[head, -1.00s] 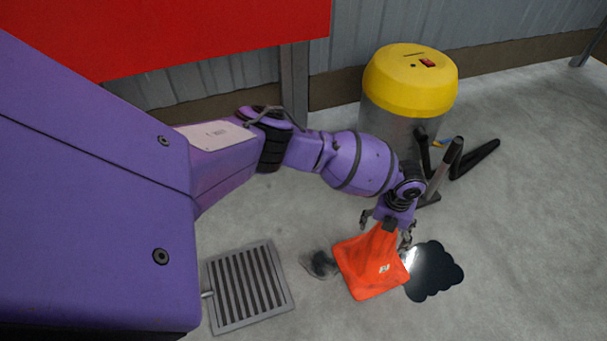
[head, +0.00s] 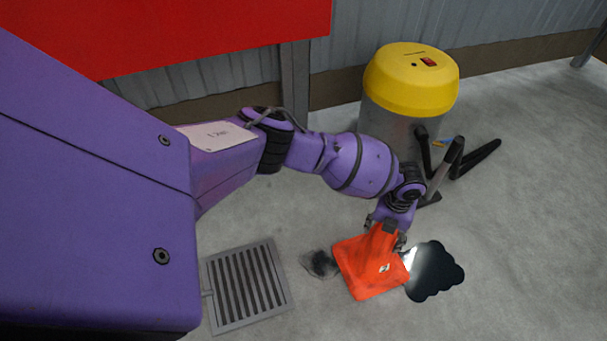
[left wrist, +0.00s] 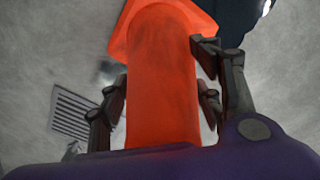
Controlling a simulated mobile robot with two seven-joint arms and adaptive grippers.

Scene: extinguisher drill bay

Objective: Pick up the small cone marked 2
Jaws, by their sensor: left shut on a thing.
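The small orange cone (head: 368,272) is in the middle of the head view, low in the picture, with its square base toward me and a small white mark on it that is too blurred to read surely. My left gripper (head: 388,228) is shut on the cone's upper part. In the left wrist view the cone (left wrist: 160,75) runs up between the fingers of my left gripper (left wrist: 165,100), with its wider base at the far end. I cannot tell whether its base touches the floor. My right gripper is not in view.
A dark, shiny puddle (head: 434,272) lies right of the cone. A dark smudge (head: 320,264) and a floor grate (head: 246,286) are to its left. A yellow-topped vacuum (head: 411,80) with a black hose (head: 475,158) stands behind. Floor at the right is clear.

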